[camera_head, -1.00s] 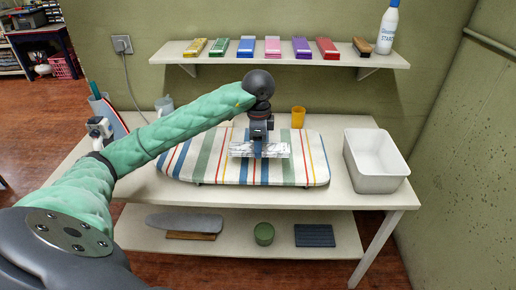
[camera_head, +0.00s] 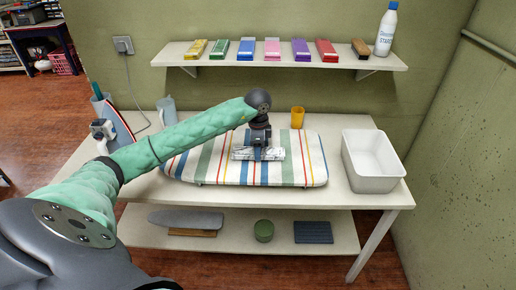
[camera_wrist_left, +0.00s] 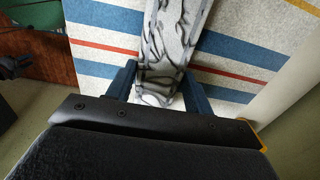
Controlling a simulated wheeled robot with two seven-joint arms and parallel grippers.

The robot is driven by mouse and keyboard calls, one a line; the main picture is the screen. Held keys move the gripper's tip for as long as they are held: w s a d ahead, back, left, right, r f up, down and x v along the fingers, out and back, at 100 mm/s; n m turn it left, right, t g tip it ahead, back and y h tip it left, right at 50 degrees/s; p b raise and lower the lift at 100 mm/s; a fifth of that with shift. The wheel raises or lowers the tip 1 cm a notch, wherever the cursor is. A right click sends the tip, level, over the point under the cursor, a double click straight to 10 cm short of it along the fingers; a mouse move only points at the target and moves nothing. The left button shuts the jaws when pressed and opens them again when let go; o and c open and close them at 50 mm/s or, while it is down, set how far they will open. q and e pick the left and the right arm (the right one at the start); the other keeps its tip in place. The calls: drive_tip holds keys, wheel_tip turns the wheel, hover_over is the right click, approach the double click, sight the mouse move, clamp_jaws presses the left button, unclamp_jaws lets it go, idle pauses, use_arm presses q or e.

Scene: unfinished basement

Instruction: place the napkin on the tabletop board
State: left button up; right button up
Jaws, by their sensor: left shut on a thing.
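The napkin (camera_head: 272,154) is a white and grey patterned folded strip, just over the middle of the striped tabletop board (camera_head: 306,170). My left gripper (camera_head: 257,151) is shut on the napkin, coming down from above. In the left wrist view the napkin (camera_wrist_left: 172,45) runs between the two blue fingers (camera_wrist_left: 160,84), with the striped board (camera_wrist_left: 110,28) behind it. I cannot tell whether the napkin touches the board. My right gripper is not in view.
A white bin (camera_head: 373,185) stands right of the board on the table. An orange cup (camera_head: 297,117) stands behind the board. An iron (camera_head: 113,122) and a pale jug (camera_head: 167,110) are at the left. A wall shelf (camera_head: 225,60) holds several coloured packs.

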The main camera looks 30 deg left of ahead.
use_arm(q)
drive_tip(key=shift+f, duration=0.35)
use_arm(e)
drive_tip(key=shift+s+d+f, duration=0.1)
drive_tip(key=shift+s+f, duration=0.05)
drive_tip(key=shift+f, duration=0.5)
use_arm(q)
drive_tip(key=shift+f, duration=0.15)
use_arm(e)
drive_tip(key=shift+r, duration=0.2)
use_arm(q)
drive_tip(key=o, duration=1)
drive_tip(key=shift+c, duration=0.2)
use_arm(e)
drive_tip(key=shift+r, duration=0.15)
